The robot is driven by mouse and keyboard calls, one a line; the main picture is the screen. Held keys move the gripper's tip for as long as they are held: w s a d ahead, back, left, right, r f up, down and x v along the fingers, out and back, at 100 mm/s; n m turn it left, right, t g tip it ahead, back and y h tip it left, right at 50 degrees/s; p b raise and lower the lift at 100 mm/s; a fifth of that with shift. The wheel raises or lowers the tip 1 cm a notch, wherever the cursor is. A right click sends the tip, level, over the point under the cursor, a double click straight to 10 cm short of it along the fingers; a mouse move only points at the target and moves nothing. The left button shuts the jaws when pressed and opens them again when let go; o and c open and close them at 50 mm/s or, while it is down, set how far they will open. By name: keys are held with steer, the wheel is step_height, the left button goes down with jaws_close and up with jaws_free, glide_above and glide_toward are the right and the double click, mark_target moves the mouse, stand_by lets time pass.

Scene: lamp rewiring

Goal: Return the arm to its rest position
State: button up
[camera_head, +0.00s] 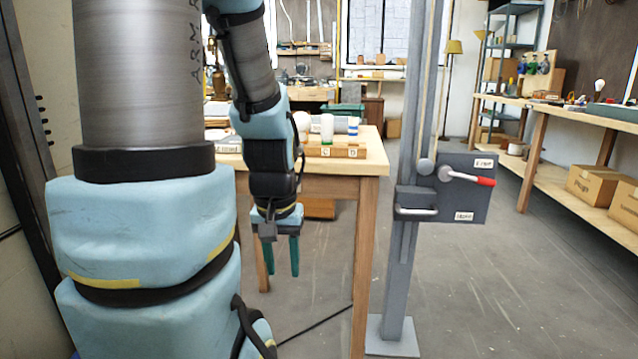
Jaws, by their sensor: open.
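My gripper (282,272) hangs from my arm in the middle left of the head view. Its two green fingers point straight down and stand apart, with nothing between them. It is in front of the wooden table (376,165), with its fingers below the level of the tabletop. My arm's thick grey and light blue links fill the left side and hide part of the table.
A wooden rack (345,152) marked C and D holds light bulbs on the table. A grey post (400,230) with a switch box (468,200) and red-tipped lever stands right of the table. A long workbench (560,125) runs along the right. Floor between is clear.

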step_height(320, 180, up, 20)
steer(key=p, duration=1.7)
steer(key=shift+p, duration=0.35)
